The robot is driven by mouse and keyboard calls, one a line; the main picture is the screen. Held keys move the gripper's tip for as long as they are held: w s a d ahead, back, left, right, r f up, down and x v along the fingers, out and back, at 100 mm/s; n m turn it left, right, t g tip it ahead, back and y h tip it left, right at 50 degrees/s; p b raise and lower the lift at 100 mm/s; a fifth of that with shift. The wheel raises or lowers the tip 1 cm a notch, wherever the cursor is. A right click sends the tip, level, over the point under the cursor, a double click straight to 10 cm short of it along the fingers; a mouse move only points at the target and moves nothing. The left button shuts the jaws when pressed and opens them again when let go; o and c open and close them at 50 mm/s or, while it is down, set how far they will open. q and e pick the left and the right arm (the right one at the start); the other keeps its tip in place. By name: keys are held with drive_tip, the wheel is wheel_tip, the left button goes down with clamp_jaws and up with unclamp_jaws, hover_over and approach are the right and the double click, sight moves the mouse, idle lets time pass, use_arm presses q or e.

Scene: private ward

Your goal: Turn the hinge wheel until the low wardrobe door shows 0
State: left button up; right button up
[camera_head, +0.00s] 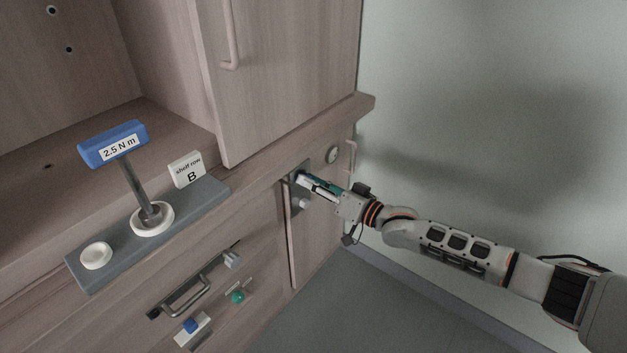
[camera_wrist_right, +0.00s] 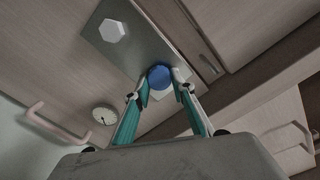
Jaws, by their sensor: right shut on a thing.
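The low wardrobe door (camera_head: 318,235) is the narrow wooden panel at the lower right of the cabinet in the head view. A grey plate (camera_wrist_right: 130,40) on it carries a white hexagonal piece (camera_wrist_right: 112,31) and a round blue piece (camera_wrist_right: 160,77), which looks like the hinge wheel. My right gripper (camera_wrist_right: 160,84) is shut on the blue piece, one finger on each side. In the head view my right gripper (camera_head: 301,178) hides most of that piece. A round dial (camera_head: 332,154) is near the plate and also shows in the wrist view (camera_wrist_right: 103,115); its reading is too small to tell.
A drawer handle (camera_head: 187,292) and a green knob (camera_head: 238,297) are below. Pink handles stick out. The floor on the right is clear.

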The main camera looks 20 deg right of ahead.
use_arm(q)
drive_tip(key=shift+s+a+f+m+g+p, duration=0.2)
drive_tip(key=shift+s+a+f+p, duration=0.15)
drive_tip(key=shift+f+p, duration=0.2)
drive_tip(key=shift+s+a+f+m+g+p, duration=0.1)
drive_tip(key=shift+s+a+f+g+p, duration=0.15)
drive_tip(key=shift+s+f+p, duration=0.25)
use_arm(e)
drive_tip(key=shift+a+n, duration=0.15)
drive_tip(key=shift+n, duration=4.35)
use_arm(q)
drive_tip(key=shift+w+r+t, duration=0.15)
drive_tip(key=shift+w+t, duration=0.1)
drive_tip(key=shift+w+r, duration=0.1)
drive_tip(key=shift+w, duration=0.05)
use_arm(e)
drive_tip(key=o, duration=1.1)
drive_tip(key=shift+s, duration=0.15)
drive_tip(key=v, duration=1.2)
